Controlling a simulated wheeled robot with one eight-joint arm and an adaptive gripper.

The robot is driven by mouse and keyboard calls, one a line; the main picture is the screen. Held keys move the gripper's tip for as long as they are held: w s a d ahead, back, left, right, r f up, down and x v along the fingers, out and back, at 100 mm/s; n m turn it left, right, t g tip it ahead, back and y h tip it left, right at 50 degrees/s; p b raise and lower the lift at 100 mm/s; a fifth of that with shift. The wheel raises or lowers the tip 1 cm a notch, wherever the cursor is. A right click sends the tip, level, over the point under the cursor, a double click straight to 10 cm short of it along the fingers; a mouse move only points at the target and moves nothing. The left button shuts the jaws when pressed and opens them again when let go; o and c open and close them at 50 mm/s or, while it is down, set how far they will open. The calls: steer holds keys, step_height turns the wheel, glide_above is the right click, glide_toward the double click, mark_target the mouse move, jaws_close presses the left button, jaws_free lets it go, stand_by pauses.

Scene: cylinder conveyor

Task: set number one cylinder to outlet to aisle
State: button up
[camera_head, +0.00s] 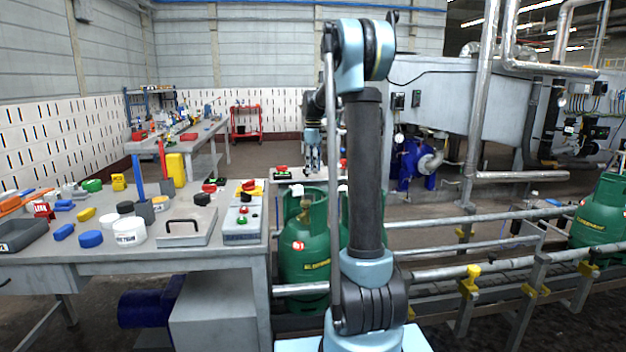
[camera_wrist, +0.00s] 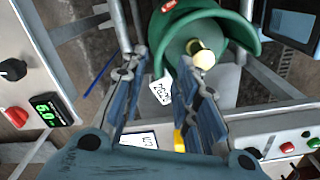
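A green gas cylinder (camera_head: 303,262) stands upright between the workbench and my arm in the head view. A second green cylinder (camera_head: 344,212) is mostly hidden behind my arm. A third green cylinder (camera_head: 598,222) stands on the conveyor (camera_head: 500,262) at the far right. I cannot read which is number one. My gripper (camera_head: 312,160) is small and distant in the head view. In the wrist view my gripper (camera_wrist: 160,65) is open, with nothing gripped. A green cylinder top (camera_wrist: 215,25) with a brass valve (camera_wrist: 201,55) and white tag (camera_wrist: 162,89) lies just beyond the fingers.
In the wrist view, a panel (camera_wrist: 35,95) with knob and green display is at left. Another panel (camera_wrist: 285,140) with red and green buttons is at right. The cluttered workbench (camera_head: 150,256) stands left of my arm. Metal rails (camera_head: 450,272) run rightward.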

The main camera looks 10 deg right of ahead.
steer(key=shift+r, duration=0.7)
